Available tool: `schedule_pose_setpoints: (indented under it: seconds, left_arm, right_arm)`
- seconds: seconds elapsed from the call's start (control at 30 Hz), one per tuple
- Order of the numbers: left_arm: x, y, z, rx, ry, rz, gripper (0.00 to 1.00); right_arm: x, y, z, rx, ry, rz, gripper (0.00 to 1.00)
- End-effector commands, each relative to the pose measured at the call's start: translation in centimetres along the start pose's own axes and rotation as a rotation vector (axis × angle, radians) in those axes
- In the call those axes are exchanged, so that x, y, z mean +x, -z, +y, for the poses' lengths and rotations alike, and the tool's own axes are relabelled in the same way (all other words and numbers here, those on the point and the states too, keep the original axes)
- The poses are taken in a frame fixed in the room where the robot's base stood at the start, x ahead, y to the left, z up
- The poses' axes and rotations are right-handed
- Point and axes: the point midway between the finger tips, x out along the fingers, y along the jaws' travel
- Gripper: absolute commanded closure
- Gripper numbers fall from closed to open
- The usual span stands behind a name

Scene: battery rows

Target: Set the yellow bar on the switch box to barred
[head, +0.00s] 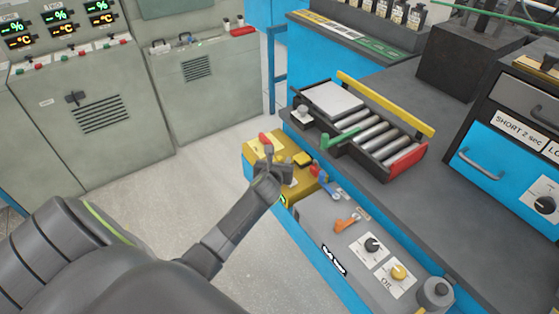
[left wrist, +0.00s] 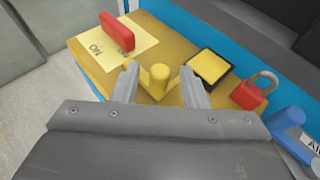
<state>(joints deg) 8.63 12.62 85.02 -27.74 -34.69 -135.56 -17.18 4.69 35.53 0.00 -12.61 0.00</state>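A short upright yellow bar (left wrist: 160,77) stands on the box top. A red handle (left wrist: 117,32) lies over a pale label marked "ON", partly hiding a second word. My left gripper (head: 268,160) is over the box. In the left wrist view its open fingers (left wrist: 161,88) are either side of the yellow bar, with gaps on both sides. The bar's lower part and any barred mark cannot be made out. My right gripper is out of view.
A red padlock (left wrist: 248,94) and a black-framed yellow square (left wrist: 210,67) are close to the right finger. A blue lever (left wrist: 283,127) and an orange lever (head: 347,222) stand beyond. A roller tray (head: 416,160) is on the bench; grey cabinets (head: 110,125) stand behind.

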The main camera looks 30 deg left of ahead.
Motion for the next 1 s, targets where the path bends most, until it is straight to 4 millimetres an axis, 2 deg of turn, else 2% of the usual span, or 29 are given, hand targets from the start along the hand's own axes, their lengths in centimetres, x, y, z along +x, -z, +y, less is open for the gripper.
schedule_pose_setpoints:
  seconds: [0.2, 0.5, 0.57, 0.83, 1.0]
  left_arm:
    - [1.4, 0.0, 0.0, 0.000, 0.000, 0.000, 0.60]
    - [1.6, 0.0, 0.0, 0.000, 0.000, 0.000, 0.60]
    - [1.6, 0.0, 0.0, 0.000, 0.000, 0.000, 0.65]
    - [1.6, 0.0, 0.0, 0.000, 0.000, 0.000, 1.00]
    - [1.6, 0.0, 0.0, 0.000, 0.000, 0.001, 1.00]
  right_arm:
    - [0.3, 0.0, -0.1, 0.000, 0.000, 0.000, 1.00]
    - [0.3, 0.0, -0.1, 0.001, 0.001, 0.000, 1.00]
    - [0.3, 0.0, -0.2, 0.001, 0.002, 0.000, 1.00]
    - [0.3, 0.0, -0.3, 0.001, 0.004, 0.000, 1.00]
    - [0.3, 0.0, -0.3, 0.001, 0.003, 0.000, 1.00]
